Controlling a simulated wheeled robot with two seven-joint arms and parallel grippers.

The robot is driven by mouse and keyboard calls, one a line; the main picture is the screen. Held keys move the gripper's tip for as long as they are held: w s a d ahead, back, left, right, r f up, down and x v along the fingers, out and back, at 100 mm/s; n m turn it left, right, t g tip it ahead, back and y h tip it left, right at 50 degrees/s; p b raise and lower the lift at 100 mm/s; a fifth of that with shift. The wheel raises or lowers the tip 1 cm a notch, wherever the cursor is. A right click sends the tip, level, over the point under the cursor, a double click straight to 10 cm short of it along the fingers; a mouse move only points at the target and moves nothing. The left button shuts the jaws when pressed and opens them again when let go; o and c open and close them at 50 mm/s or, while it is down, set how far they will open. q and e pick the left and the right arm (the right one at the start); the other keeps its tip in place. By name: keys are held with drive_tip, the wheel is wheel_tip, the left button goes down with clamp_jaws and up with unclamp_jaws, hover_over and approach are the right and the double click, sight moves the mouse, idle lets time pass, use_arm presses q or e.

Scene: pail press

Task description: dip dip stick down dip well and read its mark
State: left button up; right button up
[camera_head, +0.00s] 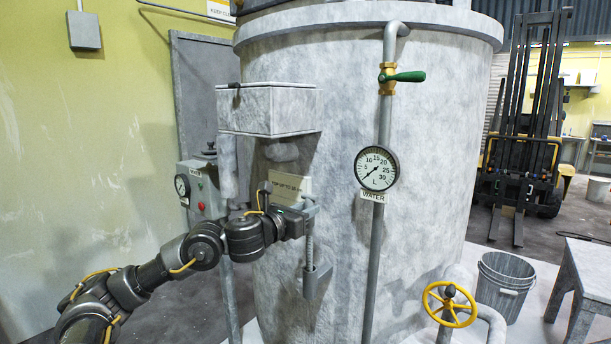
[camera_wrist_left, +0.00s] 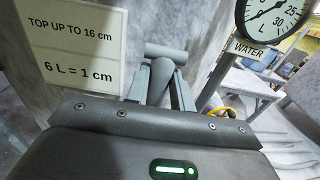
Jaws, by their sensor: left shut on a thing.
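My left gripper (camera_head: 306,208) is in front of the big grey tank, beside the sign. It is shut on the dip stick; in the left wrist view the stick's grey T-shaped handle (camera_wrist_left: 165,52) shows between the fingers (camera_wrist_left: 160,92). Below the gripper, the thin stick (camera_head: 309,245) hangs upright and its lower end goes behind or into a small grey holder (camera_head: 317,282) on the tank. Its marks cannot be read. I cannot tell which part is the dip well. My right gripper is not in view.
A sign (camera_wrist_left: 75,45) reads "TOP UP TO 16 cm" and "6 L = 1 cm". A dial marked WATER (camera_head: 377,168) has its needle near zero. A green-handled valve (camera_head: 402,77), yellow handwheel (camera_head: 449,304), bucket (camera_head: 503,290) and grey bench (camera_head: 587,278) stand right. A grey box (camera_head: 268,110) is above.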

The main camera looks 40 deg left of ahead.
use_arm(q)
wheel_tip(320, 180, up, 11)
drive_tip(key=p, duration=0.8)
drive_tip(key=shift+p, duration=0.35)
idle(0.7)
